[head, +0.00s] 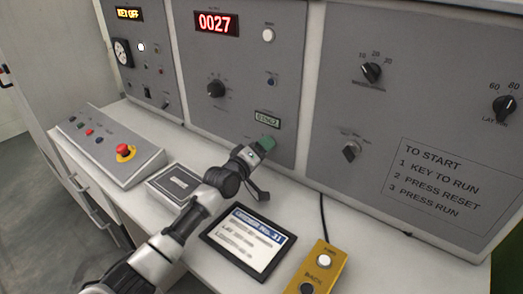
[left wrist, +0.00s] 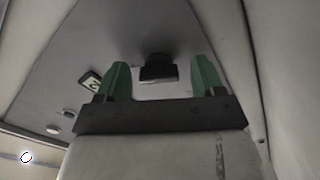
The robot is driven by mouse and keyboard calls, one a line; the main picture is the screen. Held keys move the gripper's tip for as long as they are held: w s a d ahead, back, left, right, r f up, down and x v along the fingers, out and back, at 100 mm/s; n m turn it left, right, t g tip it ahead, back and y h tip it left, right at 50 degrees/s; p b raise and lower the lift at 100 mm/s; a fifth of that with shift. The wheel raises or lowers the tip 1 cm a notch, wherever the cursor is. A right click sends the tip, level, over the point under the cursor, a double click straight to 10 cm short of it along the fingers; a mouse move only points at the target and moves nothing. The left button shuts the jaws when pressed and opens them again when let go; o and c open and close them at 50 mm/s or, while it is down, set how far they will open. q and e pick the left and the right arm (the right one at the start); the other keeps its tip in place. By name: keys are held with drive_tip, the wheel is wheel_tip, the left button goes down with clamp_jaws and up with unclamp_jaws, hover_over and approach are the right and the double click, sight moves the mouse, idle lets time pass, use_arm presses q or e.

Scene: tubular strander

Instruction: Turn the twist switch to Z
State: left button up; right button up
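In the left wrist view, a dark switch knob (left wrist: 158,68) stands on the grey panel between the two green fingertips of my left gripper (left wrist: 160,80). There is a gap on each side of it, so the gripper is open around or just in front of the knob. In the head view my left gripper (head: 264,147) is at the lower part of the middle panel, just below a small greenish display (head: 267,119). It hides the knob there, and the switch's setting cannot be read. The display also shows in the left wrist view (left wrist: 90,80). My right gripper is not in view.
The right panel has another twist knob (head: 351,150) and two dials. A red counter (head: 216,22) reads 0027. On the ledge lie a button box (head: 105,143) with a red mushroom button, a tablet (head: 247,241) and a yellow button box (head: 317,268).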

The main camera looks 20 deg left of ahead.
use_arm(q)
drive_tip(key=shift+s, duration=0.1)
drive_tip(key=v, duration=1)
drive_tip(key=shift+s+a+r, duration=0.1)
drive_tip(key=shift+s+a, duration=0.05)
drive_tip(key=shift+s, duration=0.15)
